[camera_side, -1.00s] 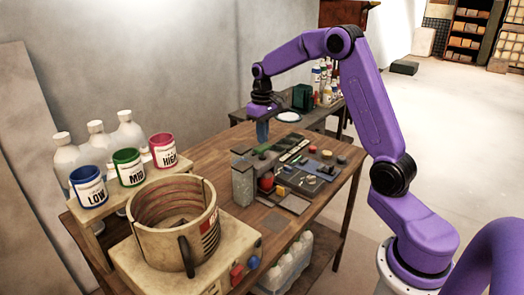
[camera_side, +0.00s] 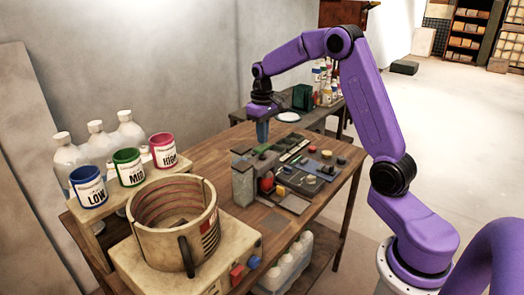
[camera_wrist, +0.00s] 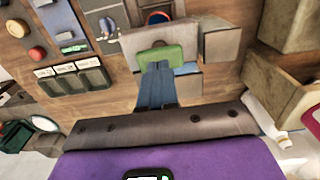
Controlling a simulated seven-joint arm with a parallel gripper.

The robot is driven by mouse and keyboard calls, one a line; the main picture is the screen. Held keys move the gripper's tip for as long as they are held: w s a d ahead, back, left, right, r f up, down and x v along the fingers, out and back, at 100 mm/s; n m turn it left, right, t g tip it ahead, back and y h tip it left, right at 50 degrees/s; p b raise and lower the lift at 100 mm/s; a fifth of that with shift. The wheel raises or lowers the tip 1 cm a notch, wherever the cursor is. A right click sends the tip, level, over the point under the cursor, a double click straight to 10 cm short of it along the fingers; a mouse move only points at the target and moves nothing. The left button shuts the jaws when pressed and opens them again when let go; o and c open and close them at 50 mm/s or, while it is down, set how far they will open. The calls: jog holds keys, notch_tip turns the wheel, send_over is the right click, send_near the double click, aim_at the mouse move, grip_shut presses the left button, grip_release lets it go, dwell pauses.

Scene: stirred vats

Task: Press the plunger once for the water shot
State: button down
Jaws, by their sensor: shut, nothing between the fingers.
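My gripper (camera_side: 262,138) is shut and empty, with its blue fingers pointing down over the far left part of the equipment on the wooden bench. In the wrist view, the fingertips (camera_wrist: 157,68) lie just beside a green pad (camera_wrist: 160,54) on a grey block. The green pad also shows below the fingers in the side view (camera_side: 263,148). It looks like a press top, but I cannot tell for sure that it is the plunger. Whether the fingertips touch it or hover above it is unclear. No label for water is readable.
A panel with knobs and buttons (camera_side: 310,180) lies to the right. Grey blocks (camera_side: 243,182) stand nearer the camera. A large pot (camera_side: 165,240) and the LOW (camera_side: 88,190), MID (camera_side: 129,170) and HIGH (camera_side: 163,153) cups are at front left. Bare wood (camera_side: 205,150) lies left of the gripper.

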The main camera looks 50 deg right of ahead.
aim_at(262, 146)
jog(key=shift+f, duration=1.85)
jog(key=shift+r, duration=4.55)
jog(key=s+a+n, duration=0.6)
jog(key=s+a, duration=0.7)
jog(key=a, duration=0.4)
jog(key=s+a+f+n, duration=0.1)
jog(key=s+f+n, duration=0.1)
jog(key=s, duration=0.9)
jog(key=s+a+f+n, duration=0.1)
jog(key=s+n, duration=0.3)
jog(key=s, duration=0.7)
jog(key=shift+a+f+n, duration=0.15)
jog(key=shift+f+n, duration=0.15)
jog(key=shift+f, duration=0.3)
